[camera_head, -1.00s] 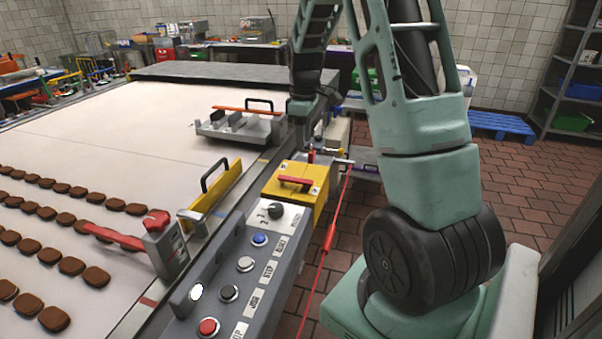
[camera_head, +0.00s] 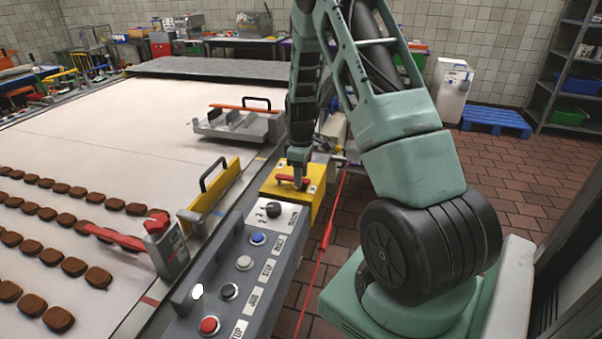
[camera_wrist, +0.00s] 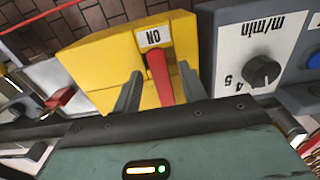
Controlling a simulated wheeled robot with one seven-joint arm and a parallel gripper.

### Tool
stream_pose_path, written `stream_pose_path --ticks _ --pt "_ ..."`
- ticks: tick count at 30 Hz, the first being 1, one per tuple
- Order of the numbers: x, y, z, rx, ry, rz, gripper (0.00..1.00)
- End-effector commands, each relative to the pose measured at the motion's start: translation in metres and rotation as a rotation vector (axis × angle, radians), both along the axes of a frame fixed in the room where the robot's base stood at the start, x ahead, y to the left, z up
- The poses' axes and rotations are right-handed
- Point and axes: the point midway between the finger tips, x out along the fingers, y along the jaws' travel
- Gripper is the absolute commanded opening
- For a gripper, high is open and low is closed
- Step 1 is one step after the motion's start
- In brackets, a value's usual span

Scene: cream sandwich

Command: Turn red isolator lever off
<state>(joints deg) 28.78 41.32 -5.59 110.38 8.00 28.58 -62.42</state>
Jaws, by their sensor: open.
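The red isolator lever (camera_head: 287,180) sits on top of a yellow box (camera_head: 272,187) beside the conveyor. In the wrist view the lever (camera_wrist: 159,76) points to the "ON" label (camera_wrist: 153,37) on the yellow box (camera_wrist: 90,62). My gripper (camera_head: 298,166) is right over the lever, pointing down. In the wrist view my gripper (camera_wrist: 160,72) is open, with one finger on each side of the lever. There is a gap to the left finger; the right finger is closer, and I cannot tell if it touches.
A grey control panel with a black speed knob (camera_head: 274,211), blue button (camera_head: 258,239) and red button (camera_head: 209,325) adjoins the box. A yellow plate with a black handle (camera_head: 213,176) stands to the left. A red cord (camera_head: 326,236) runs along the right.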

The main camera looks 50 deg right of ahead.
Motion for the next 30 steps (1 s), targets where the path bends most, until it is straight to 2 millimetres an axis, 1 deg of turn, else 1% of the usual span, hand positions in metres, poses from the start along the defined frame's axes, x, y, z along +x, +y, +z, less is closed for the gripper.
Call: stream_pose_path --ticks 1,2,3,6,14,19,23,30 --pt "0.0 0.0 0.0 0.0 0.0 0.0 0.42" --pt "0.0 0.0 0.0 0.0 0.0 0.0 0.36" --pt "0.0 0.0 0.0 0.0 0.0 0.0 0.25" --pt "0.0 0.0 0.0 0.0 0.0 0.0 0.0" --pt "0.0 -0.001 0.0 0.0 0.0 0.012 0.0" --pt "0.002 -0.005 0.0 -0.001 0.001 0.064 0.0" --pt "0.004 -0.01 0.0 -0.002 0.002 0.14 0.0" --pt "0.013 -0.022 0.001 -0.002 0.0 0.345 0.0"
